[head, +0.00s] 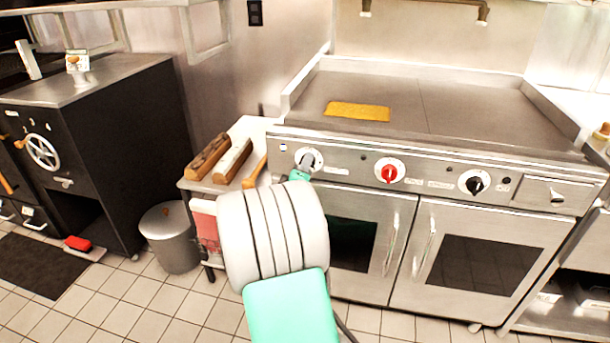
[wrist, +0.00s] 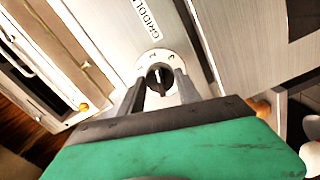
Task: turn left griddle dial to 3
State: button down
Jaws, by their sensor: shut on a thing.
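The left griddle dial (head: 308,160) is a round white plate with a dark knob at the left end of the griddle's steel front panel. In the wrist view the black knob of the left dial (wrist: 159,78) sits between the two grey fingers, with part of its numbered white ring showing. My gripper (head: 304,168) is at this dial and shut on its knob; it also shows in the wrist view (wrist: 158,88). The number the knob points to is too small to read. The griddle (head: 470,105) has a yellow rectangle (head: 358,111) on its flat top.
A red dial (head: 390,171) and a black dial (head: 476,183) sit farther right on the panel. Oven doors with vertical handles are below. A side table (head: 252,128) with wrapped bars stands left, near a grey bin (head: 170,238) and a dark oven (head: 100,140). Tiled floor is open at front left.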

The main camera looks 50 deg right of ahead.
jog(key=m+b, duration=0.8)
jog(key=shift+f+m, duration=0.15)
jog(key=shift+m, duration=0.15)
jog(key=shift+b, duration=0.3)
jog(key=c, duration=0.8)
grip_release()
jog(key=shift+c, duration=0.2)
